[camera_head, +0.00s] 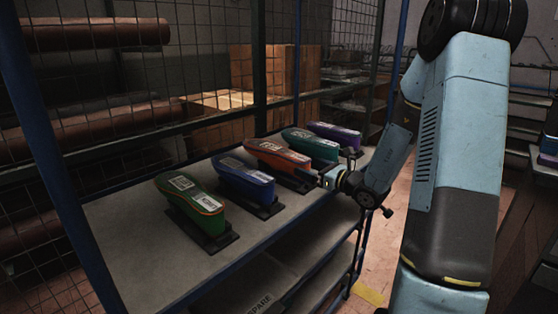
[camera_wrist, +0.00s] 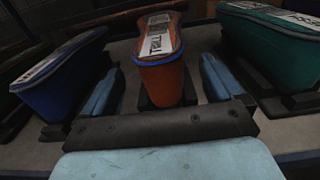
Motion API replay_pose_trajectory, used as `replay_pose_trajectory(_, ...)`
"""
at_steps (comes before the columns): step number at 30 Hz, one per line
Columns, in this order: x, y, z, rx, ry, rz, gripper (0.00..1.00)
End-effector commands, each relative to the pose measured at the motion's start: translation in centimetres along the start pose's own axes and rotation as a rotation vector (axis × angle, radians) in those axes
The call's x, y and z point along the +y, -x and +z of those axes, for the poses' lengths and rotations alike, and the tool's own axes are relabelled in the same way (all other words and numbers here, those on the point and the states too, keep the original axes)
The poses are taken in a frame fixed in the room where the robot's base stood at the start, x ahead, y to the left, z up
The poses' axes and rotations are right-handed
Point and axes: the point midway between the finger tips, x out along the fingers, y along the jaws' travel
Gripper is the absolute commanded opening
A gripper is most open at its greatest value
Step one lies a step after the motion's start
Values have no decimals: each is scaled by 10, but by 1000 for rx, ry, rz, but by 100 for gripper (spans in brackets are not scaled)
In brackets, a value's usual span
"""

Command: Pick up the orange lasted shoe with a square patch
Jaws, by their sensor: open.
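The orange lasted shoe (camera_head: 279,155) is the middle one in the row on the shelf, on a dark stand. In the wrist view the orange shoe (camera_wrist: 162,79) points toward me, with a white printed label on its top. My gripper (camera_head: 327,179) is at its near end in the head view. In the wrist view my gripper (camera_wrist: 163,88) is open, with one blue finger on each side of the shoe's near end and visible gaps to both sides. Whether its patch is square is hard to tell.
A blue shoe (camera_head: 245,180) and a green shoe (camera_head: 190,203) stand to the left of it. A teal shoe (camera_head: 311,143) and a purple shoe (camera_head: 335,134) stand to the right. The shelf (camera_head: 135,240) is bare at the front left. A blue post (camera_head: 48,160) rises at the left.

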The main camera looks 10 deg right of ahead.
Motion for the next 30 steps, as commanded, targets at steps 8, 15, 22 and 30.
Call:
replay_pose_trajectory(8, 0, -16, 0, -1, -1, 2, 94)
replay_pose_trajectory(15, 0, -48, -1, -1, -1, 0, 94)
replay_pose_trajectory(22, -1, -54, 0, 0, 0, -1, 94)
replay_pose_trajectory(30, -1, -53, 0, 0, 0, -1, 74)
